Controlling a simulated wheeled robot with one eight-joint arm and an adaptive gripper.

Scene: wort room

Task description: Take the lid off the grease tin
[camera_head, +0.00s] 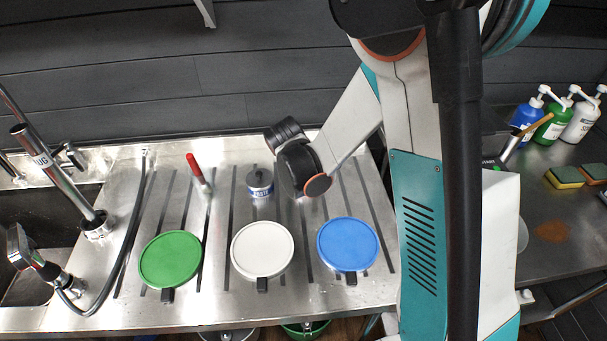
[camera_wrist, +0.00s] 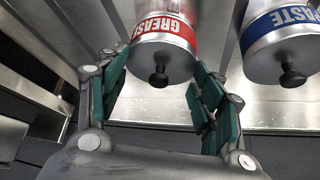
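The grease tin (camera_wrist: 163,28) shows in the wrist view with a red label reading GREASE. Its silver lid (camera_wrist: 150,60) is on it, with a black knob (camera_wrist: 160,78) in the middle. My gripper (camera_wrist: 158,92) is open, its green-padded fingers on either side of the lid end. No clear grip on the lid shows, and I cannot tell whether a pad touches it. In the head view, the grease tin and my fingers are hidden behind my wrist.
The blue-labelled paste tin (camera_wrist: 285,40) stands close beside the grease tin; it also shows in the head view (camera_head: 260,184). A red-handled tool (camera_head: 196,170) is further left. Green (camera_head: 170,259), white (camera_head: 262,249) and blue (camera_head: 348,244) discs lie along the front of the drainboard.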

